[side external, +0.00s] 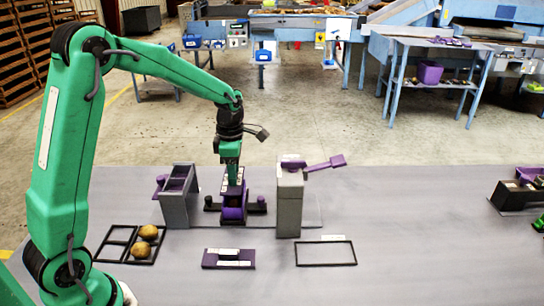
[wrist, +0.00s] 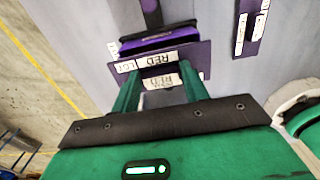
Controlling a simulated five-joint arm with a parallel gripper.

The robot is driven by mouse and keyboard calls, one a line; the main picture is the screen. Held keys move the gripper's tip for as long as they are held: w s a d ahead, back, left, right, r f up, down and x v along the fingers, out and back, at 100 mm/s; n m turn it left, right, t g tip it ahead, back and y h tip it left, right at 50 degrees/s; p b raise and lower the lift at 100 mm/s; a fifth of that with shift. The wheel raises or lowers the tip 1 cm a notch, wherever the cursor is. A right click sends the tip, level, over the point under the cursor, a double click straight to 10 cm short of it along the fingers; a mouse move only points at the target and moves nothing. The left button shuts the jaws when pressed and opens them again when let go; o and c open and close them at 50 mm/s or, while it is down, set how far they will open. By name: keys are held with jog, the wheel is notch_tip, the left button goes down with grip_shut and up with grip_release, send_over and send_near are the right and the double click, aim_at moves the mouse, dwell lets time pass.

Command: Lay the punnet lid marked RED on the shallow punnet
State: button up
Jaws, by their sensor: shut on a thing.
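My gripper (side external: 231,176) is shut on a purple lid whose white labels read RED and LOT in the wrist view (wrist: 187,57). The two green fingertips pinch its near part, where a second RED label shows. In the side view the held lid (side external: 233,187) is between the two grey stands, above a purple body (side external: 233,215). I cannot tell whether they touch, or whether that body is the shallow punnet. A second purple piece with white labels (side external: 228,262) lies flat on the table nearer the camera; a labelled purple piece also shows in the wrist view (wrist: 255,30).
Grey stands (side external: 178,210) (side external: 289,212) rise left and right of my gripper; a purple arm (side external: 325,164) juts from the right one. A black divided frame (side external: 117,240) holds two potatoes (side external: 147,232). An empty black frame (side external: 325,265) lies front right. Table right of centre is clear.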

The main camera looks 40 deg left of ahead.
jog(key=shift+f, duration=1.3)
jog(key=shift+f, duration=0.6)
dwell(0.9)
jog(key=o, duration=1.2)
jog(key=shift+r, duration=0.15)
jog(key=shift+r, duration=3.4)
